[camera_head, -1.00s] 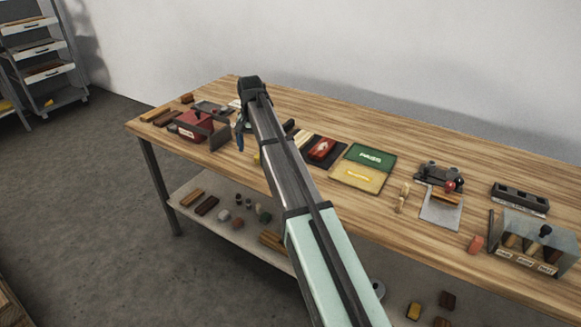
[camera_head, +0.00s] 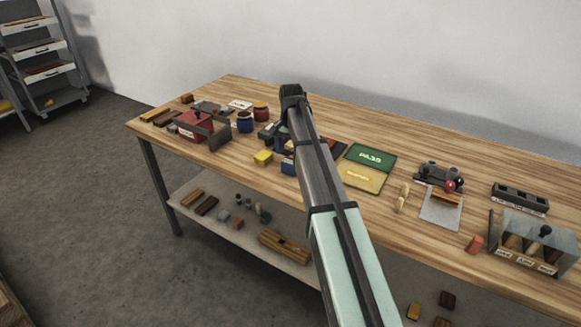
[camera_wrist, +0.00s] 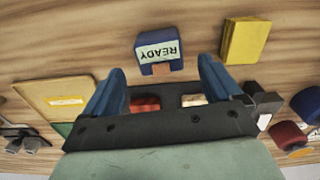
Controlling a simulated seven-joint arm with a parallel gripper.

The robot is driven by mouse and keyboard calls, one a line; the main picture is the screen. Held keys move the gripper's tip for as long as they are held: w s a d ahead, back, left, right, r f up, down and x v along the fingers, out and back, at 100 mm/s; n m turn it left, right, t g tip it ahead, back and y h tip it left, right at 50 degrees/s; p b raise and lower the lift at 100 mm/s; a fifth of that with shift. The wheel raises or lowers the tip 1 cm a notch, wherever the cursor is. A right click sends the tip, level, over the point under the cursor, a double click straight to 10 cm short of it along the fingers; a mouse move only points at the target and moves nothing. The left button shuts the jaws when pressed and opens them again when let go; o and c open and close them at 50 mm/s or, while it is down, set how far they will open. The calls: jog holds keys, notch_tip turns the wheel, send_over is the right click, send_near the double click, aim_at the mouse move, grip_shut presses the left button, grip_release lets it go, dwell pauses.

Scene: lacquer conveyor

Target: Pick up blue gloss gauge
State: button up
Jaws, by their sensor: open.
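A blue block with a pale label reading READY, likely the blue gloss gauge (camera_wrist: 174,69), lies on the wooden bench. In the head view the blue block (camera_head: 288,165) shows just left of my arm, partly hidden by it. My gripper (camera_wrist: 161,72) is open and empty, with its two blue fingers apart. In the wrist view the block shows ahead of and between the fingertips, with no visible contact. In the head view my gripper (camera_head: 283,145) is mostly hidden by the arm.
A yellow block (camera_head: 263,158) lies left of the blue block. Blue and red jars (camera_head: 245,122) and a red box (camera_head: 194,124) stand farther left. Green and yellow panels (camera_head: 369,157) lie right of my arm. Bare wood lies along the bench's back edge.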

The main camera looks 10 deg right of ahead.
aim_at(291, 160)
jog(key=shift+s+a+f, duration=0.1)
jog(key=shift+s+f, duration=0.05)
jog(key=shift+f, duration=2.95)
jog(key=shift+c, duration=0.3)
jog(key=c, duration=1.2)
